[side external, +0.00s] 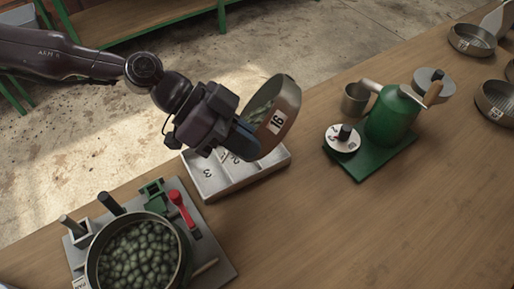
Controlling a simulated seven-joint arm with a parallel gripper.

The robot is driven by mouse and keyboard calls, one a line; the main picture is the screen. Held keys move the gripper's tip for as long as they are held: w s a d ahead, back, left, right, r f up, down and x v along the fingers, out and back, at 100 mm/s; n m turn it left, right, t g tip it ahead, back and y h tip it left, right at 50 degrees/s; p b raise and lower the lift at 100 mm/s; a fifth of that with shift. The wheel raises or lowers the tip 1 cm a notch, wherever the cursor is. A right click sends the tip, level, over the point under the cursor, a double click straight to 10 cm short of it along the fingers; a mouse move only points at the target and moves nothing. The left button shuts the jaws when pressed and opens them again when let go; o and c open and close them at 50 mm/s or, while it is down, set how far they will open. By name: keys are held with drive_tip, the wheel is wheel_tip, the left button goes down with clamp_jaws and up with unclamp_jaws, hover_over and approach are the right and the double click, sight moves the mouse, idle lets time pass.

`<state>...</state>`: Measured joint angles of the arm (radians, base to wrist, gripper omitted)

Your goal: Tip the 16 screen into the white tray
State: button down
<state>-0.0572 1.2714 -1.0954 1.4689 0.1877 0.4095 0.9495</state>
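The 16 screen (287,107) is a round, metal-rimmed sieve with a "16" label on its side. It is held in the air, steeply tilted, with its open face turned toward the left. Some green pieces show inside it. My gripper (246,137) is at the screen's lower left edge and appears shut on its rim; the fingertips are partly hidden. The white tray (268,168) lies on the wooden table below the screen and gripper. It has compartments marked with numbers; a "3" and a "2" show. My gripper and the screen hide its upper part.
A round pan (183,262) full of green beans or cherries stands on a grey board (217,258) at the lower left, near a red-handled tool (181,208). A green hand-cranked machine (391,122) stands right of the tray. Several round screens (472,40) lie at the far right. The front right table is clear.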

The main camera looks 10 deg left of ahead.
drive_tip(key=w+a+f+g+h, duration=0.1)
drive_tip(key=a+h, duration=0.8)
drive_tip(key=h, duration=0.3)
idle(0.4)
drive_tip(key=shift+f, duration=0.1)
idle(1.4)
wheel_tip(320, 180, up, 18)
drive_tip(key=d+t+y, duration=0.2)
drive_tip(key=y, duration=2.1)
drive_tip(key=shift+r, duration=0.2)
drive_tip(key=shift+s, duration=0.1)
